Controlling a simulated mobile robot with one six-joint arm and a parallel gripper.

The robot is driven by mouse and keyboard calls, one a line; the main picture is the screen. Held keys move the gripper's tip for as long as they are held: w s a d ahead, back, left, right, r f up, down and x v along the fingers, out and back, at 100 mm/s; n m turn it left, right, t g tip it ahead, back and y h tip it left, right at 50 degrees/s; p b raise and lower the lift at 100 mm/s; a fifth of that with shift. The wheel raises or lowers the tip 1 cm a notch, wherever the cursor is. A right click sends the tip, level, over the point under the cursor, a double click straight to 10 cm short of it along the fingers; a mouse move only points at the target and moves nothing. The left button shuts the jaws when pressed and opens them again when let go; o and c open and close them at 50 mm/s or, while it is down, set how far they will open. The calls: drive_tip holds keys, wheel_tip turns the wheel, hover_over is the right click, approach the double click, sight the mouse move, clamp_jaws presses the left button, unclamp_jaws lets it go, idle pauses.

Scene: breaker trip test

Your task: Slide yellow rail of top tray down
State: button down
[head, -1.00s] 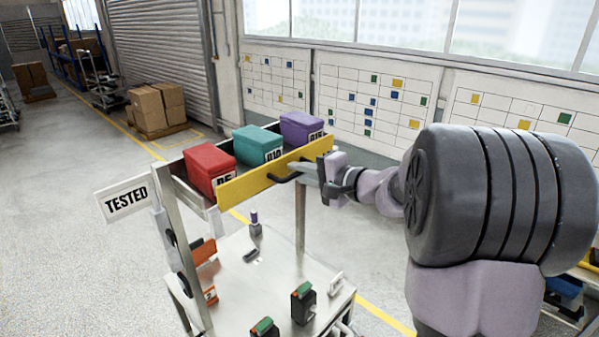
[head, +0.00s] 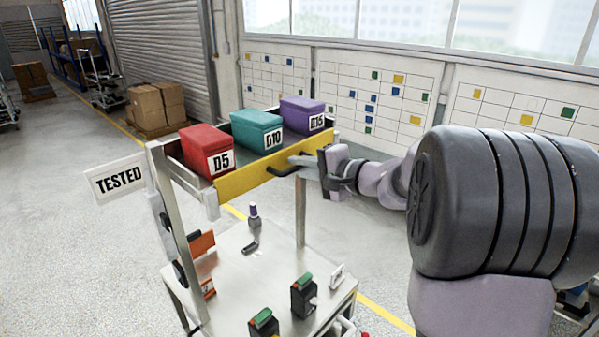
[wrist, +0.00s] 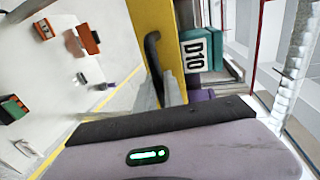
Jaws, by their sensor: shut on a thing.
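The yellow rail (head: 245,180) runs along the front of the top tray (head: 180,172). It sits low enough that the labels D5, D10 and D15 show above it. A black handle (head: 284,172) is fixed to the rail, and it also shows in the wrist view (wrist: 152,50). My gripper (head: 301,163) reaches in from the right and is shut on the black handle; its fingers hide part of it. The tray holds a red box (head: 200,140), a teal box (head: 256,124) and a purple box (head: 300,108).
A TESTED sign (head: 118,180) sticks out left of the cart. The lower shelf (head: 235,290) holds green-topped breakers (head: 304,295) and small parts. Cart posts (head: 300,212) stand under the tray. Open floor lies to the left, with cardboard boxes (head: 158,102) behind.

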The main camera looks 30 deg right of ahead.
wheel_tip(320, 180, down, 2)
drive_tip(key=shift+f+b, duration=0.25)
drive_tip(key=shift+b, duration=0.9)
drive_tip(key=shift+s, duration=0.1)
drive_tip(key=c, duration=1.5)
unclamp_jaws()
drive_tip(key=shift+o, duration=0.2)
drive_tip(key=shift+r, duration=0.1)
drive_tip(key=b+v, duration=0.2)
drive_tip(key=v, duration=1.5)
drive_tip(key=shift+s, duration=0.15)
